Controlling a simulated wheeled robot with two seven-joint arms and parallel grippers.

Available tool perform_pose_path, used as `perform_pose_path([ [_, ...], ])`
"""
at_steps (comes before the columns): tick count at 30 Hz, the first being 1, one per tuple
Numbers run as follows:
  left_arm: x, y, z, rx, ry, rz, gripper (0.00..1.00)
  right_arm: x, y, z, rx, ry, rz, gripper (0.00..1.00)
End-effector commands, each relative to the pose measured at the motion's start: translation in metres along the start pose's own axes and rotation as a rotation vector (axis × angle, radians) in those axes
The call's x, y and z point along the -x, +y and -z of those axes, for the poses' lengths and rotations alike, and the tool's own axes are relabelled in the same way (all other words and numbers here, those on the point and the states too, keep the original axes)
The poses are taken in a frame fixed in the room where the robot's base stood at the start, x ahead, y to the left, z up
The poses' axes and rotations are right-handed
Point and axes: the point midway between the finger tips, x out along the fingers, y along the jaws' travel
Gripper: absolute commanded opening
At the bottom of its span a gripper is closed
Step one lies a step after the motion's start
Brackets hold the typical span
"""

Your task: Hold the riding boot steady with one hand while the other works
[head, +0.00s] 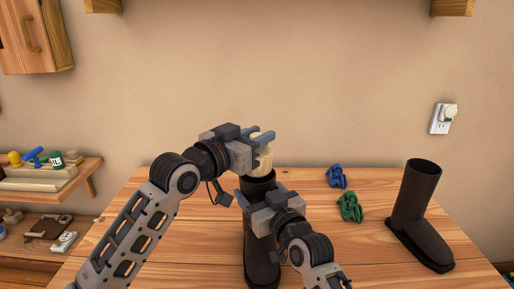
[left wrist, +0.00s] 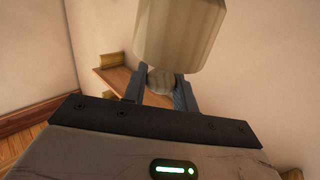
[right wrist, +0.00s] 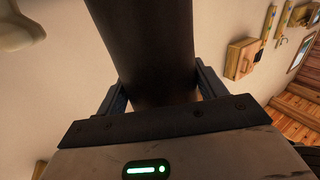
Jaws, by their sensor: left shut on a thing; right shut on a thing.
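A dark brown riding boot (head: 261,262) stands upright on the wooden table, its open top facing up. My right gripper (head: 261,199) is shut on the boot's upper shaft, which also shows between the fingers in the right wrist view (right wrist: 152,50). My left gripper (head: 262,136) is shut on the knob of a cream, block-like piece (head: 264,158). In the left wrist view the cream piece (left wrist: 180,32) extends beyond the fingers. It is over the boot's opening; I cannot tell whether its lower end is inside. A second dark boot (head: 416,200) stands upright at the right.
A blue item (head: 337,177) and a green item (head: 350,207) lie on the table (head: 180,240) between the boots. A wall shelf (head: 50,185) with small goods is at the left. The table's left part is mostly clear.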

Motion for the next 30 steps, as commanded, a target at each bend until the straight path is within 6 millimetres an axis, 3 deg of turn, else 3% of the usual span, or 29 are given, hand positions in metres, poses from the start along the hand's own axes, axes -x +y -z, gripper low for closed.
perform_pose_path([
  [8, 0.000, 0.000, 0.006, 0.001, 0.000, 0.000, 0.01, 0.000, -0.001, -0.005, 0.001, -0.012, 0.002, 0.29],
  [9, 0.000, 0.000, 0.006, 0.001, 0.000, 0.000, 0.01, 0.000, -0.001, -0.005, 0.001, -0.012, 0.002, 0.76],
  [11, 0.000, 0.000, 0.006, 0.001, 0.000, 0.000, 0.01, 0.000, -0.001, -0.005, 0.001, -0.011, 0.002, 0.92],
  [12, 0.000, 0.000, 0.005, 0.001, 0.000, 0.000, 0.01, 0.000, -0.001, -0.004, 0.001, -0.010, 0.002, 0.95],
  [23, 0.000, 0.000, 0.006, 0.001, 0.000, 0.000, 0.01, 0.007, 0.000, -0.002, 0.000, -0.004, 0.000, 0.95],
  [30, 0.000, 0.000, 0.009, 0.001, 0.000, 0.000, 0.01, 0.052, 0.000, -0.002, 0.001, -0.006, 0.001, 0.95],
])
